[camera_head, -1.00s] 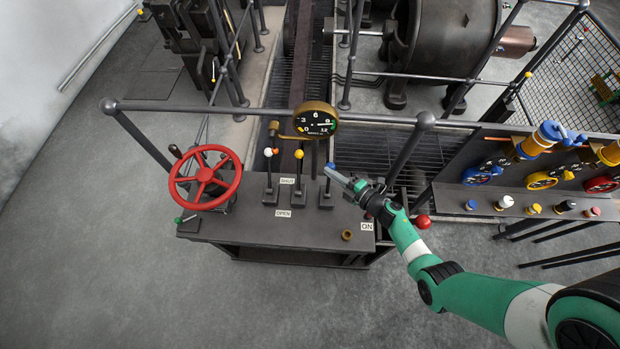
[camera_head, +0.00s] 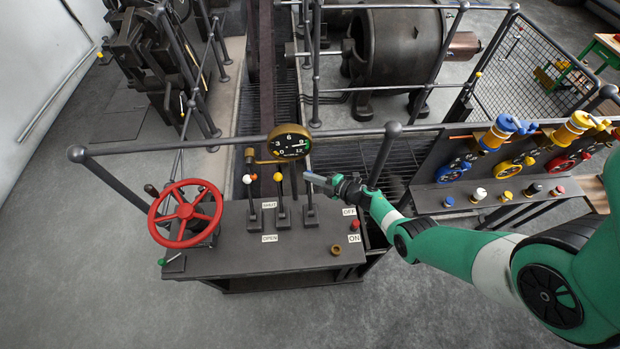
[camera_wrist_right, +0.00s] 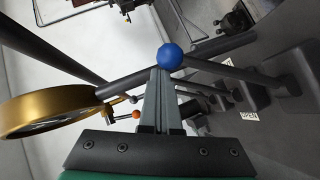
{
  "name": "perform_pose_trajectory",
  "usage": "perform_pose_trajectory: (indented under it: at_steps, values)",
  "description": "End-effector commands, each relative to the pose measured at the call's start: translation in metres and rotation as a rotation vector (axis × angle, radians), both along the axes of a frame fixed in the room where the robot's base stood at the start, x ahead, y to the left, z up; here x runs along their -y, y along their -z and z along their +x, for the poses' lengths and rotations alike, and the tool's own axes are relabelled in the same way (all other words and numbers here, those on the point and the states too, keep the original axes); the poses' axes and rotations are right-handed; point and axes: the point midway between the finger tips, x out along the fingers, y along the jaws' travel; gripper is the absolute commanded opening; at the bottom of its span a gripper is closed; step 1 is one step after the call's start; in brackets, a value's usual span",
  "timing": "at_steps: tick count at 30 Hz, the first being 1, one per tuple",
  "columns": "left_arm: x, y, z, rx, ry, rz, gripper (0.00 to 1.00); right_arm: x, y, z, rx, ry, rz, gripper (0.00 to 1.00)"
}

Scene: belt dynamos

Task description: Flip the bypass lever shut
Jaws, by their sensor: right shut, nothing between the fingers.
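Three upright levers stand on the dark console: a white-knobbed lever (camera_head: 247,179), a yellow-knobbed lever (camera_head: 278,177) and a blue-knobbed lever (camera_head: 310,198). A SHUT label (camera_head: 269,205) lies behind an OPEN label (camera_head: 269,238) near them. None of the levers carries a readable name, so I cannot tell which is the bypass by label. My right gripper (camera_head: 318,180) is shut and empty, its tips at the blue knob. In the right wrist view the blue knob (camera_wrist_right: 170,56) sits right at the fingertips (camera_wrist_right: 163,72); contact cannot be told. My left gripper is out of view.
A round brass gauge (camera_head: 289,144) hangs behind the levers, near a grey rail (camera_head: 230,144). A red handwheel (camera_head: 186,214) is at the console's left. A red button (camera_head: 355,224) sits between OFF and ON labels. A valve panel (camera_head: 440,198) stands at right.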

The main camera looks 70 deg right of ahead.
Motion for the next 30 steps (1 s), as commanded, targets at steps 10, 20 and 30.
perform_pose_trajectory:
  at_steps: [10,20,30]
  values:
    - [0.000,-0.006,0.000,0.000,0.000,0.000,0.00,-0.003,-0.005,0.001,-0.002,0.003,-0.002,0.00]
    - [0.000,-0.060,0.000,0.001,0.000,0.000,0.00,-0.030,-0.043,-0.020,-0.003,0.003,0.001,0.00]
    - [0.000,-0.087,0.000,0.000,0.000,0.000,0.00,-0.036,-0.063,-0.076,-0.001,0.000,0.000,0.00]
